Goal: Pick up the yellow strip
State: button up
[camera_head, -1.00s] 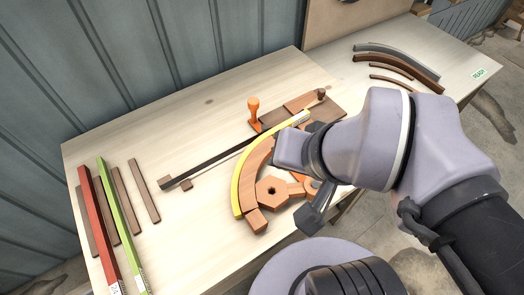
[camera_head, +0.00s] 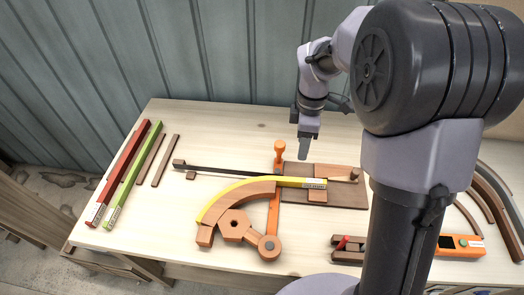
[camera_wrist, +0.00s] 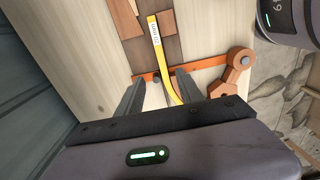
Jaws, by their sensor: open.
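The yellow strip (camera_head: 240,185) lies bent along the outer edge of a curved wooden form (camera_head: 236,196) on the workbench. A white label marks its straighter right end. My gripper (camera_head: 303,150) points down behind the strip's right part in the head view, apart from it. In the wrist view the open jaws (camera_wrist: 158,88) have nothing held between them. The strip (camera_wrist: 159,50) runs lengthwise through the gap between the fingers in that picture, beyond the tips. Its lower end is hidden behind my gripper there.
An orange clamp arm (camera_head: 273,210) with an upright handle (camera_head: 280,152) crosses the strip. A dark bar (camera_head: 225,170) lies behind it. Red (camera_head: 122,165) and green (camera_head: 134,172) bars lie at left. An orange tool (camera_head: 460,245) is at front right.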

jog(key=b, duration=0.5)
send_over(295, 179)
notch_tip(295, 179, down, 12)
jog(key=shift+a+f, duration=0.1)
jog(key=shift+f, duration=0.05)
notch_tip(295, 179, down, 6)
jog(key=b, duration=0.3)
jog(key=shift+r, duration=0.4)
jog(key=shift+c, duration=0.4)
grip_shut()
